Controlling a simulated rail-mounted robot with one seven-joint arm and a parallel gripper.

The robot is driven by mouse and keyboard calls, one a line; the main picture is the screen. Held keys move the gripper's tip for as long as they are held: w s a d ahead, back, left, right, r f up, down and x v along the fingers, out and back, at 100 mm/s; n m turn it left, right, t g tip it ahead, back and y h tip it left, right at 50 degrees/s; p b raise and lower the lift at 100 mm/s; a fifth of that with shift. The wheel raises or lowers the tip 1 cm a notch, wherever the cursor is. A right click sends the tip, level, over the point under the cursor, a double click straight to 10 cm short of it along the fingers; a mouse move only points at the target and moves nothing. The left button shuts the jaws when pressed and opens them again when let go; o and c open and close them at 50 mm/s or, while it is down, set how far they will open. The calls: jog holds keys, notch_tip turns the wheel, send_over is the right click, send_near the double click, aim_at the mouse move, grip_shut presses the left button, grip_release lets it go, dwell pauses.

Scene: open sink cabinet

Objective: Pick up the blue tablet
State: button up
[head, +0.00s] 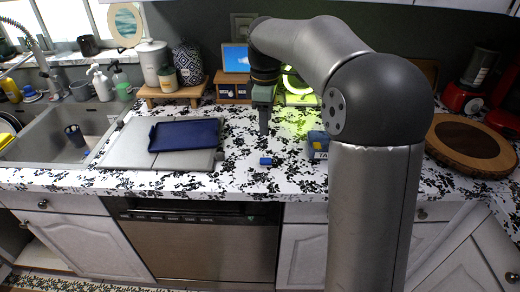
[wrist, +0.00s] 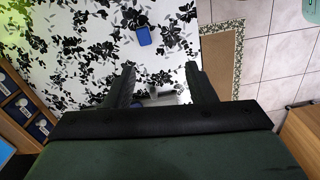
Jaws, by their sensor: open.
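The blue tablet (head: 265,161), a small blue block, lies flat on the black-and-white floral countertop (head: 240,180) near its front edge. In the wrist view the blue tablet (wrist: 143,36) shows beyond my fingertips, slightly left of the gap between them. My gripper (head: 264,130) points down above the counter, behind the tablet and apart from it. In the wrist view my gripper (wrist: 160,72) is open, with its two dark fingers spread and nothing between them.
A grey board (head: 120,150) with a dark blue tray (head: 185,135) lies to the left, beside the sink (head: 60,140). A partly hidden blue box (head: 318,142) stands right of the tablet. A round wooden board (head: 470,145) is farther right. The counter around the tablet is clear.

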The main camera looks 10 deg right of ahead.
jog(key=w+n, duration=0.2)
jog(key=w, duration=0.1)
send_over(266, 160)
jog(key=f, duration=1.1)
jog(key=shift+s+a+p, duration=0.2)
jog(key=shift+a+p, duration=0.1)
jog(key=shift+w+d+f+p, duration=0.15)
jog(key=shift+f+p, duration=0.15)
jog(key=shift+f, duration=1.1)
jog(key=shift+w+d+f+p, duration=0.15)
jog(key=shift+f+p, duration=0.1)
jog(key=shift+f, duration=1.15)
jog(key=shift+s, duration=0.1)
jog(key=c, duration=1.1)
